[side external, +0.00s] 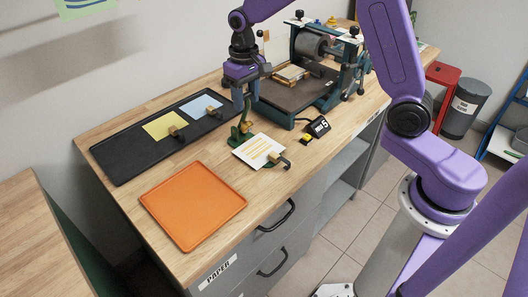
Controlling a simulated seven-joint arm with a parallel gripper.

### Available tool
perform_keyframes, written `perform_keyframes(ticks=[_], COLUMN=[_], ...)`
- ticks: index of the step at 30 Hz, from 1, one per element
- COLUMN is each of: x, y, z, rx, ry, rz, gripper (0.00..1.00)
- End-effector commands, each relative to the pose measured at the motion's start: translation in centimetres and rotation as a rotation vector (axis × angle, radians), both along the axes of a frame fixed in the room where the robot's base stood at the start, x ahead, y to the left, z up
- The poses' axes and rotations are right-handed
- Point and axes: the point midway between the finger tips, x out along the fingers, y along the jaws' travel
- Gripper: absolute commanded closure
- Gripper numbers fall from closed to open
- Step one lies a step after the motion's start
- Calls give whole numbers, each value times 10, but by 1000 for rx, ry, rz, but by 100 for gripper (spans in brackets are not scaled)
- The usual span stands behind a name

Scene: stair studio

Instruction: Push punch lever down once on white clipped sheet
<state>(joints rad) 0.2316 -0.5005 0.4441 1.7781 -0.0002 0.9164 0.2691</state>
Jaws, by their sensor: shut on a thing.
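The white sheet (260,151) with yellow lines lies on the bench with a clip (281,163) at its right edge. The small green punch (237,139) stands at the sheet's back left edge. My gripper (246,112) points down over the punch, its fingers shut on the upright punch lever at its top. The lever is small in this view and partly hidden by the fingers, so its exact angle is hard to tell.
A black tray (118,171) with clipped yellow (160,125) and blue sheets (201,106) lies at left. An empty orange tray (194,204) is in front. A roller press (319,62) stands behind right. A small black counter (318,126) sits right of the sheet.

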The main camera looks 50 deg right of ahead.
Motion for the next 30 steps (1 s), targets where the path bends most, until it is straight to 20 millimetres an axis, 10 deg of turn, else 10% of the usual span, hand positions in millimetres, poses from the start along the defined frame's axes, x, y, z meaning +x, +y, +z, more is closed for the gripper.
perform_keyframes(ticks=[30], x=[-38], y=[1], z=[-17], rx=[-1], ry=[7], rz=[2], gripper=[68])
